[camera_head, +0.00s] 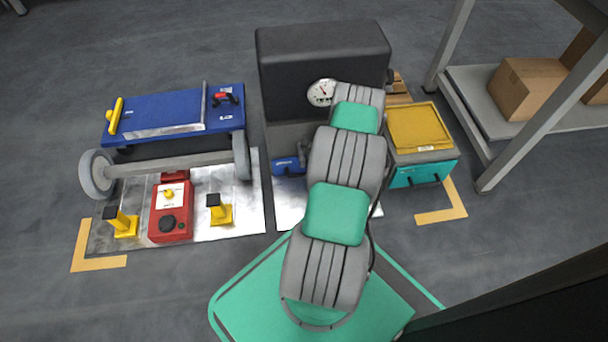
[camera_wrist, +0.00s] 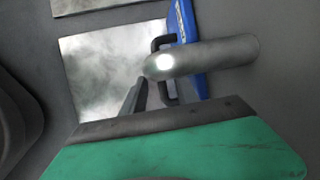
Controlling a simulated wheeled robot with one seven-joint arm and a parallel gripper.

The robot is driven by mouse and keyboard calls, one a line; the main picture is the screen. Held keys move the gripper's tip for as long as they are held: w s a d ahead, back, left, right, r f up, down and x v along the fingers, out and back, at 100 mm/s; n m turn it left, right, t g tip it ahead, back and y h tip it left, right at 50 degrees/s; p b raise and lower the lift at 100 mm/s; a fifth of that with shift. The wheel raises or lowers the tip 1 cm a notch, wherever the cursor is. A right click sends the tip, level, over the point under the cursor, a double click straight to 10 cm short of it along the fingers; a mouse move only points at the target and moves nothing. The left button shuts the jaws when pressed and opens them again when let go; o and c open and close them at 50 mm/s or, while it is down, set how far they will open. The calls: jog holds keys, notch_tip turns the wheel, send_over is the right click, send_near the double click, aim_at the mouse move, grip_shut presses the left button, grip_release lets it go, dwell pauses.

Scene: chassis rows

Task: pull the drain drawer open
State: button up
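The drain drawer (camera_head: 284,166) appears as a small blue front low under the black tank, left of my arm. In the wrist view, its blue edge (camera_wrist: 186,28) runs down the middle and carries a black bar handle (camera_wrist: 156,68). A grey metal pipe (camera_wrist: 212,58) crosses in front and hides part of the drawer and handle. My gripper (camera_wrist: 140,92) shows one dark finger beside the handle's lower part; I cannot tell if it touches. The other finger is hidden. In the head view my arm hides the gripper's fingers.
The black tank (camera_head: 315,58) with a gauge (camera_head: 321,92) stands above the drawer. A blue cart (camera_head: 160,112) and red box (camera_head: 171,222) are at left. A teal box with yellow lid (camera_head: 420,126) is at right, near a grey rack (camera_head: 480,108). Metal plate lies before the drawer.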

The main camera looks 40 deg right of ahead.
jog(key=shift+b+x, duration=0.3)
jog(key=shift+x, duration=0.9)
jog(key=shift+d, duration=0.1)
grip_shut()
dwell(0.4)
